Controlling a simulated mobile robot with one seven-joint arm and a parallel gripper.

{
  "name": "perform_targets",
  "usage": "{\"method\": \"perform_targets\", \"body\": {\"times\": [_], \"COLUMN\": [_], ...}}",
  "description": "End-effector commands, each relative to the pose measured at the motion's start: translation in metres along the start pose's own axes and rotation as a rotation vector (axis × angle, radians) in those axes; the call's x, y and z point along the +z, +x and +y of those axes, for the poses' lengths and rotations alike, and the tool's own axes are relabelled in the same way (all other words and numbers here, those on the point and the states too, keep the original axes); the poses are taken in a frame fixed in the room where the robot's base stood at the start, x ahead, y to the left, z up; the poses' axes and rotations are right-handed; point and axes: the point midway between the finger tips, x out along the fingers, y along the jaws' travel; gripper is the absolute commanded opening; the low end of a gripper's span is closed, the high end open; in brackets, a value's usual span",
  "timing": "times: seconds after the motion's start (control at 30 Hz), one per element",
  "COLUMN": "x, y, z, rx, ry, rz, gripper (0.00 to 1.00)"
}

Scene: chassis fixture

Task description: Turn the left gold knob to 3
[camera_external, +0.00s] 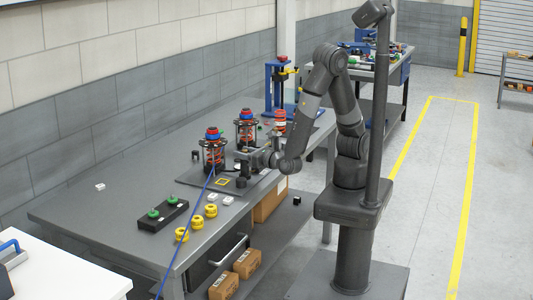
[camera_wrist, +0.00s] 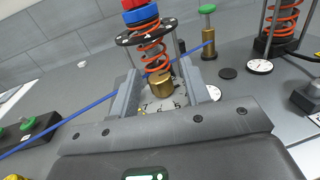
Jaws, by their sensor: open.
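A gold knob (camera_wrist: 160,86) stands at the foot of a spring fixture (camera_wrist: 153,50) with a red coil and a blue ring. A pale dial plate with dark numerals (camera_wrist: 165,104) lies under the knob; a 7 seems legible, but the setting is unclear. My gripper (camera_wrist: 160,77) is open, with one finger on each side of the knob. I cannot tell whether the fingers touch it. In the external view my gripper (camera_external: 246,160) is low beside the left spring fixture (camera_external: 213,153), and the knob is too small or hidden there.
A second spring fixture (camera_external: 245,128) stands behind. A blue cable (camera_wrist: 75,115) runs leftwards near the left finger. A green-capped brass post (camera_wrist: 208,35) and a white dial gauge (camera_wrist: 259,66) stand right. A black box with green buttons (camera_external: 163,214) and yellow knobs (camera_external: 196,221) lie nearer the table's front.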

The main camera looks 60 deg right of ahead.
Motion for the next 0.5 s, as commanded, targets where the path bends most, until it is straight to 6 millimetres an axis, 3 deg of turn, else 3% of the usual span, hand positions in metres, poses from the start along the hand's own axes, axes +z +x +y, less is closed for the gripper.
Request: {"method": "perform_targets", "body": {"times": [0.5], "x": [0.0001], "y": [0.0003], "z": [0.0008], "rx": [-0.406], "ry": [0.001], "rz": [-0.002], "gripper": [0.43]}}
